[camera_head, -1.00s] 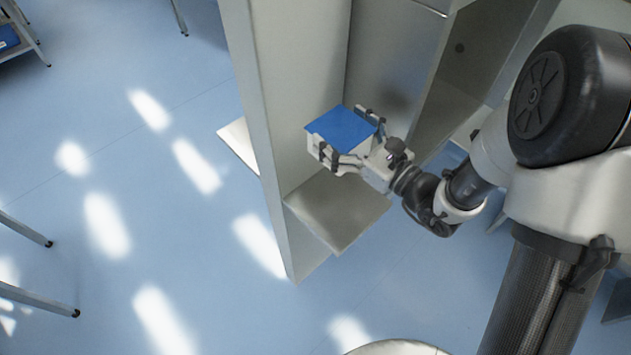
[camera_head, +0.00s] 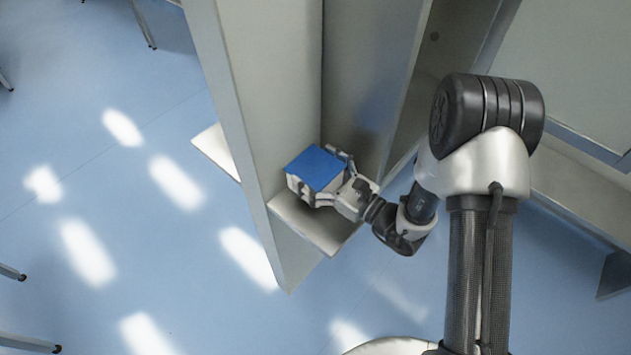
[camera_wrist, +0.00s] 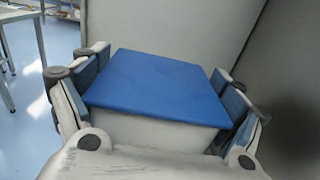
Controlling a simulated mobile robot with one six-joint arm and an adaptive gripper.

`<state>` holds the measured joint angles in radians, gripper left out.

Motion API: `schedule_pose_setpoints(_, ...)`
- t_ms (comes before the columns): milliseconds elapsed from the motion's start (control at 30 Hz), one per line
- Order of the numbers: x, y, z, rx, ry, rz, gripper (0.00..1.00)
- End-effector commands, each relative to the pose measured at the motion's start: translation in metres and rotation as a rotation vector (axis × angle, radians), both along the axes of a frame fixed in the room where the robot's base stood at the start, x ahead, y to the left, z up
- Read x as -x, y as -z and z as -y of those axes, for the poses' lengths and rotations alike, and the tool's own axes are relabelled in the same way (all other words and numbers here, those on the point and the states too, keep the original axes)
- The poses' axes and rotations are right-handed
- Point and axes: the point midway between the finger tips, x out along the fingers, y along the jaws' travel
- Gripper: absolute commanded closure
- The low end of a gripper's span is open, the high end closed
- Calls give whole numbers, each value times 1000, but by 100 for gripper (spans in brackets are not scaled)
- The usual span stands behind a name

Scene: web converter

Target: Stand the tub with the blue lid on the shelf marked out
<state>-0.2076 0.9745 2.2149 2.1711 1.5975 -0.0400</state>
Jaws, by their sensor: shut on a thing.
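The tub with the blue lid (camera_head: 317,168) is upright, a white box with a flat blue top. My gripper (camera_head: 322,176) is shut on it, with a finger on each of two opposite sides. In the wrist view the blue lid (camera_wrist: 158,87) fills the middle, and my gripper (camera_wrist: 158,100) has its pads against the tub's left and right sides. The tub is over a pale shelf (camera_head: 318,229) between upright panels. I cannot tell whether its base touches the shelf. No marking on the shelf can be made out.
A tall grey side panel (camera_head: 235,110) stands just left of the tub, and a back panel (camera_head: 370,60) stands behind it. Another pale ledge (camera_head: 218,150) sticks out beyond the left panel. Blue floor (camera_head: 150,240) lies open to the left.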

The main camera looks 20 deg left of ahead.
Motion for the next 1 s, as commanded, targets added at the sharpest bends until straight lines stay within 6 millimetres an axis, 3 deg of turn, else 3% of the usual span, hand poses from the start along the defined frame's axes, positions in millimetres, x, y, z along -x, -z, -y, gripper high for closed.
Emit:
schedule_pose_setpoints(300,0,41,0,-1,0,-1,38)
schedule_pose_setpoints(700,0,46,0,-1,0,0,38)
schedule_pose_setpoints(733,0,45,0,0,0,0,10)
schedule_pose_setpoints(900,0,45,0,0,0,0,0)
schedule_pose_setpoints(1000,0,44,0,0,0,0,0)
